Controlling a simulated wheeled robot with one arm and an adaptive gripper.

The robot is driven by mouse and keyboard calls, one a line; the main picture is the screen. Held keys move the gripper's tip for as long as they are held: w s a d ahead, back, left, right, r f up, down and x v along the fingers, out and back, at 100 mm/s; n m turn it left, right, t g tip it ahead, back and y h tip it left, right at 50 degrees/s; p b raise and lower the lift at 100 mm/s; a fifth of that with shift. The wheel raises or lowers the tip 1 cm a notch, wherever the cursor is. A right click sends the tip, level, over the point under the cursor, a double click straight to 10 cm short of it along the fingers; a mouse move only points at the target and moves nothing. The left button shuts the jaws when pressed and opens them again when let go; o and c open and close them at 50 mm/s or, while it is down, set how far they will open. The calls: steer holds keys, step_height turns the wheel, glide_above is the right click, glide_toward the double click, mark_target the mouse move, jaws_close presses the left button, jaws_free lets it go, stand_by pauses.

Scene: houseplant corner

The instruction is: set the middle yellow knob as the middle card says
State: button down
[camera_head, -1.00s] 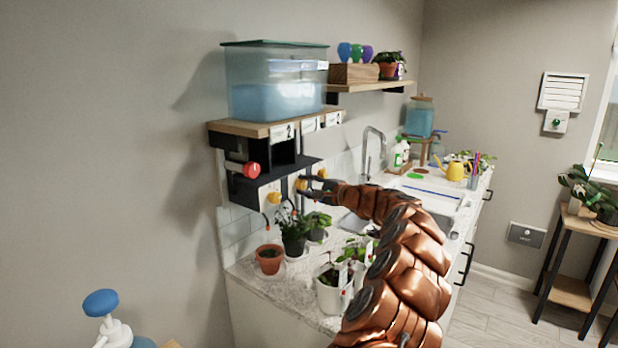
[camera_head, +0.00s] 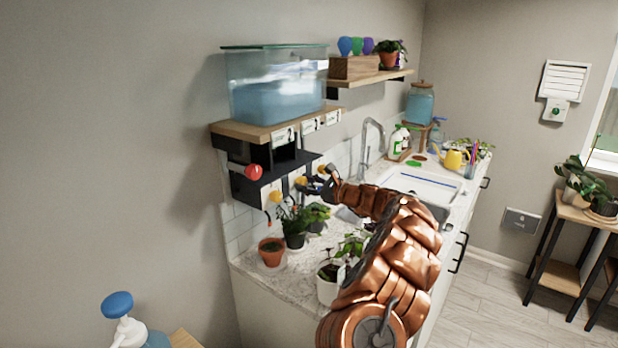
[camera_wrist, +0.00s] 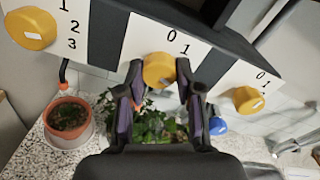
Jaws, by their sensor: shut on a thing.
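The middle yellow knob (camera_wrist: 158,70) sits on a white dial plate (camera_wrist: 168,38) showing 0 and 1; any other numbers are hidden. It also shows in the head view (camera_head: 301,181). My gripper (camera_wrist: 159,80) is shut on this knob, one finger on each side. In the head view my gripper (camera_head: 312,185) reaches the knob from the right. A small pale mark shows low on the knob's face.
Other yellow knobs flank it, left (camera_wrist: 31,27) and right (camera_wrist: 248,99). A red knob (camera_head: 253,172) sticks out at the unit's left. Potted plants (camera_head: 295,225) stand close below on the counter (camera_head: 262,287). A water tank (camera_head: 275,90) is above.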

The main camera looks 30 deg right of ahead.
steer(key=shift+d+r+m+p, duration=0.15)
steer(key=shift+m+p, duration=0.3)
steer(key=shift+m, duration=0.35)
steer(key=c, duration=0.9)
jaws_free()
steer(key=shift+o, duration=0.7)
steer(key=v, duration=1.2)
